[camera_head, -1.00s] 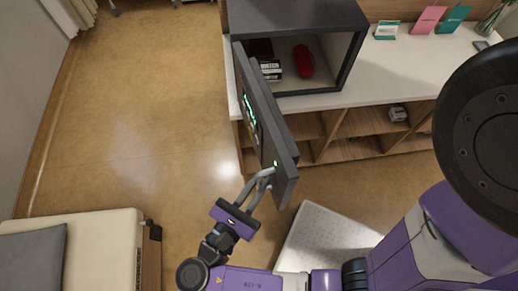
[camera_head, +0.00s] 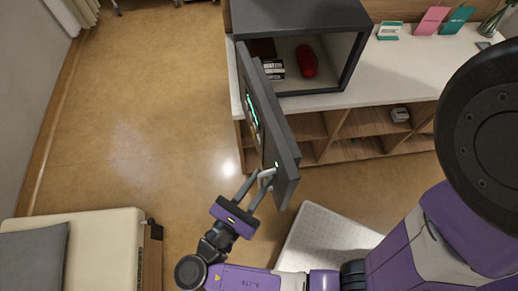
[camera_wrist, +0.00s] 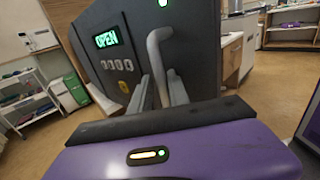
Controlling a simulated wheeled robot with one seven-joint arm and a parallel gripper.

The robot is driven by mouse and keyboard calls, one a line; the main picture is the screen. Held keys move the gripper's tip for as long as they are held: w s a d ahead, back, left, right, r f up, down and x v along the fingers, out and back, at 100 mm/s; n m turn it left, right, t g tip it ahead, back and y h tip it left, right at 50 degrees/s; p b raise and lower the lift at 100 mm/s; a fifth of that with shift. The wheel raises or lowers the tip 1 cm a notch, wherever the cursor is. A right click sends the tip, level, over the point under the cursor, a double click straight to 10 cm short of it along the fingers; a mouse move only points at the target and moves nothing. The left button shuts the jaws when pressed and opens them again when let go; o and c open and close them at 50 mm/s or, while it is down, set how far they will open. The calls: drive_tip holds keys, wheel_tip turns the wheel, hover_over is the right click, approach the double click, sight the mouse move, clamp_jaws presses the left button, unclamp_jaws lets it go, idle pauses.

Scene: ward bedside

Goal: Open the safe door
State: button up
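The safe (camera_head: 300,15) is a dark grey box on the white counter. Its door (camera_head: 268,115) is swung wide open, its outer face towards the left. The wrist view shows the door's green OPEN display (camera_wrist: 106,39) and keypad buttons (camera_wrist: 118,65). The grey bar handle (camera_wrist: 156,55) is near the door's free edge; it also shows in the head view (camera_head: 267,173). My gripper (camera_head: 262,182) is at the handle, its two fingers apart on either side of the bar. The fingers look open around it; whether either touches is unclear.
Inside the safe are a red item (camera_head: 306,61) and small boxes (camera_head: 273,68). The counter (camera_head: 400,75) has shelves below. A bed (camera_head: 100,245) is at lower left and a white speckled surface (camera_head: 325,240) at bottom centre. The floor (camera_head: 140,110) left of the door is clear.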

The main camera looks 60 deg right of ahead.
drive_tip(key=w+a+b, duration=0.1)
drive_tip(key=a+b, duration=0.1)
drive_tip(key=a, duration=0.5)
drive_tip(key=shift+a+b, duration=0.3)
drive_tip(key=shift+a, duration=0.05)
idle(0.5)
